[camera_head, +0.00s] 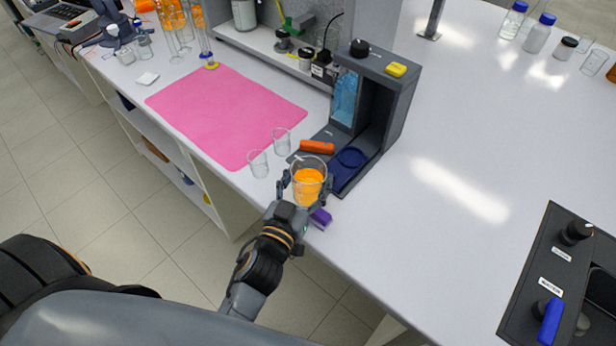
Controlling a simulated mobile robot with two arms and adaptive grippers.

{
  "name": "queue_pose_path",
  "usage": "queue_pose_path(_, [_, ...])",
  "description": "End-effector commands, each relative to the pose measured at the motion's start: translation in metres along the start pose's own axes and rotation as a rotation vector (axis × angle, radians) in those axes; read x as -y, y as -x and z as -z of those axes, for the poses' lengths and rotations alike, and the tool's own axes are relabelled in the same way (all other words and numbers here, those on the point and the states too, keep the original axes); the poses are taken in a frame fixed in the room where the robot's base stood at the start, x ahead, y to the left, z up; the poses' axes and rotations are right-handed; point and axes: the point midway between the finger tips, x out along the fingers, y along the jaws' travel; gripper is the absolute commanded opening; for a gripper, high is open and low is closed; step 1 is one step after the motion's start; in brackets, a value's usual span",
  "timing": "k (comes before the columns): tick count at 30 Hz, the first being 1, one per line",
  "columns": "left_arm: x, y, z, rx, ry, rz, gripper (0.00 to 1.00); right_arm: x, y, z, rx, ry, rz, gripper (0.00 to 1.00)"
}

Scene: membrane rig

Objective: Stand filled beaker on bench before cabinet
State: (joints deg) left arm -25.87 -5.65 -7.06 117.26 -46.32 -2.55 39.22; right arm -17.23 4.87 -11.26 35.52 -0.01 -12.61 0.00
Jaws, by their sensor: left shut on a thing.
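A glass beaker (308,184) filled with orange liquid is upright in my left gripper (306,190), at the front edge of the white bench (420,215). The gripper is shut around the beaker's sides. I cannot tell whether the beaker's base touches the bench. My right gripper is not in view.
Two empty beakers (259,163) and (282,141) stand left of the held one. An orange cylinder (317,147) lies behind it and a purple block (320,218) sits close by its right. A pink mat (225,115) lies left. The bench right of the cabinet is clear up to a dark sink unit (530,290).

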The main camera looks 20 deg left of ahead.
Motion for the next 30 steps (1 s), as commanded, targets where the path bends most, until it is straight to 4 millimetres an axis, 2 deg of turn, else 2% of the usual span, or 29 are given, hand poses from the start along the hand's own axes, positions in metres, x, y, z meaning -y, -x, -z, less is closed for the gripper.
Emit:
queue_pose_path(8, [0.0, 0.0, -0.003, -0.002, 0.001, 0.0, 0.21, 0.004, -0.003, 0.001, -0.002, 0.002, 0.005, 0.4])
queue_pose_path(9, [0.0, 0.0, -0.002, 0.0, 0.001, 0.0, 0.73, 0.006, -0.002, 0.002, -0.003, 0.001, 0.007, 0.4])
queue_pose_path(11, [0.0, 0.0, -0.002, 0.0, 0.001, 0.0, 0.85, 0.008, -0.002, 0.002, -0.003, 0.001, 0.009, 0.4])
queue_pose_path(12, [0.0, 0.0, -0.002, 0.0, 0.001, 0.0, 0.87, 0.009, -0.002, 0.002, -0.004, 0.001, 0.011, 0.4])
queue_pose_path(24, [0.0, 0.001, 0.002, 0.0, -0.001, 0.0, 0.87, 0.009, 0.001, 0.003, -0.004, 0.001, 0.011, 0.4])
queue_pose_path(30, [0.0, 0.028, -0.003, 0.003, 0.002, 0.002, 0.87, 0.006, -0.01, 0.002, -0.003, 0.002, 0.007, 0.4])
